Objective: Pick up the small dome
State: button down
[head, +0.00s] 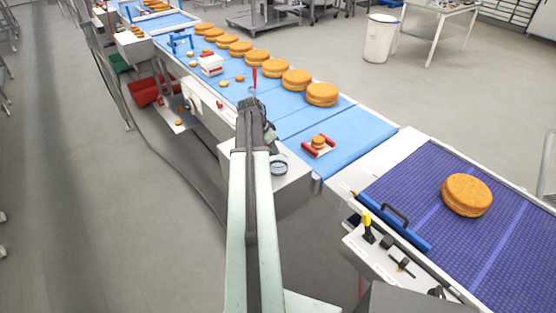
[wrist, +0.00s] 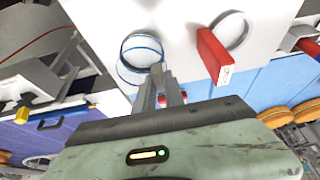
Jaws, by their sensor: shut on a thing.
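The small dome (wrist: 124,67) is a clear round piece with thin blue rims. It shows in the wrist view against a white surface. In the head view the dome (head: 279,172) shows as a clear ring with a dark rim, just right of my arm. My gripper (wrist: 160,80) is shut on the dome, with its fingertips at the rim. In the head view my gripper (head: 271,148) points down at the dome, its fingertips partly hidden. I cannot tell whether the dome touches the surface below.
A white side table (head: 292,188) stands beside the blue conveyor (head: 352,138). A red block (wrist: 213,55) with a grey ring is close right of the dome in the wrist view. A red cradle (head: 319,146) holds a small bun. Large buns (head: 322,94) line the conveyor's far side.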

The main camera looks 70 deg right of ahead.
dwell(0.8)
jog(key=shift+r+p, duration=0.45)
notch_tip(320, 180, up, 3)
jog(key=p, duration=0.3)
jog(key=w+a+r+p, duration=0.1)
jog(key=w+a, duration=0.1)
jog(key=a, duration=0.5)
jog(key=w+a+r+p, duration=0.1)
jog(key=w+a, duration=0.2)
jog(key=a, duration=0.5)
jog(key=shift+w+r+p, duration=0.35)
